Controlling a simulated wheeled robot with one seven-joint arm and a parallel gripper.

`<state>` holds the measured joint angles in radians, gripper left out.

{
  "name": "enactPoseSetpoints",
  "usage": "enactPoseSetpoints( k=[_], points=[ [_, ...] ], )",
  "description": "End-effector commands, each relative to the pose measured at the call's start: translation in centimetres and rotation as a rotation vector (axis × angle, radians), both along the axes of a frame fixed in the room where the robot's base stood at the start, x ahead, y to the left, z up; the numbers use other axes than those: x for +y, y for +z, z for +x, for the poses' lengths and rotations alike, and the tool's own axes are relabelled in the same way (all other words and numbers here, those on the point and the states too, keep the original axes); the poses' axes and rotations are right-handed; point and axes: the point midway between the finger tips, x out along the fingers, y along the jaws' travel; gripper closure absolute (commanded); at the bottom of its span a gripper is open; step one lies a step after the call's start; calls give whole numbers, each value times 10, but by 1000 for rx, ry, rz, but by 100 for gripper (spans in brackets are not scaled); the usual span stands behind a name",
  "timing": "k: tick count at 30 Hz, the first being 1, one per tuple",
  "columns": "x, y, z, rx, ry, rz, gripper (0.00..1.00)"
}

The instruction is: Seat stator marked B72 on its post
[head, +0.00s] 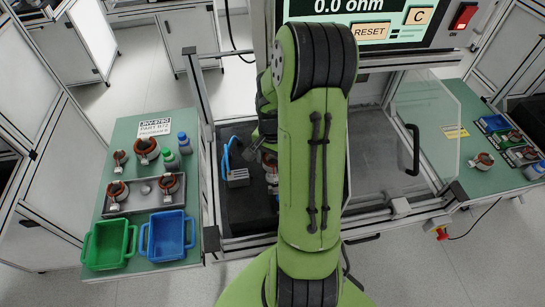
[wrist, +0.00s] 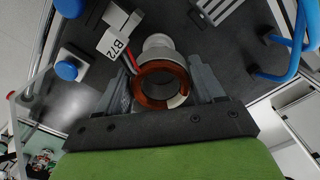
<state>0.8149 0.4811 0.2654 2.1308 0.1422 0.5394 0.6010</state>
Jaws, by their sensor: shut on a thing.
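The stator marked B72 (wrist: 160,84), a copper-wound ring with a pale section, sits between the two fingers of my gripper (wrist: 163,88) in the wrist view. Its white tag (wrist: 113,43) reads B72 and hangs off to the upper left by red and dark leads. My gripper is shut on the stator. A pale round cylinder (wrist: 157,42) shows just beyond the ring; I cannot tell if it is the post or whether the stator touches it. In the head view my arm hides most of the gripper and stator, inside the test bay over its dark floor (head: 237,212).
A blue-handled grey block (head: 237,177) stands left of my arm in the bay. Blue knobs (wrist: 66,70) show in the wrist view. The clear door (head: 440,125) is at the right. The left green table (head: 118,142) holds several stators and two bins. The display reads 0.0 ohm.

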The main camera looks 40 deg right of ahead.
Motion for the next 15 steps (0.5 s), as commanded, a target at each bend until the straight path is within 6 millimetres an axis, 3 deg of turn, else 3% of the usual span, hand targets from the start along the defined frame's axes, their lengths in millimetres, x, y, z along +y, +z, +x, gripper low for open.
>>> enactPoseSetpoints(
  k=[4,15],
  points=[
    [0,-14,0,-1,0,-1,77],
    [0,-13,0,-1,0,-1,77]
  ],
)
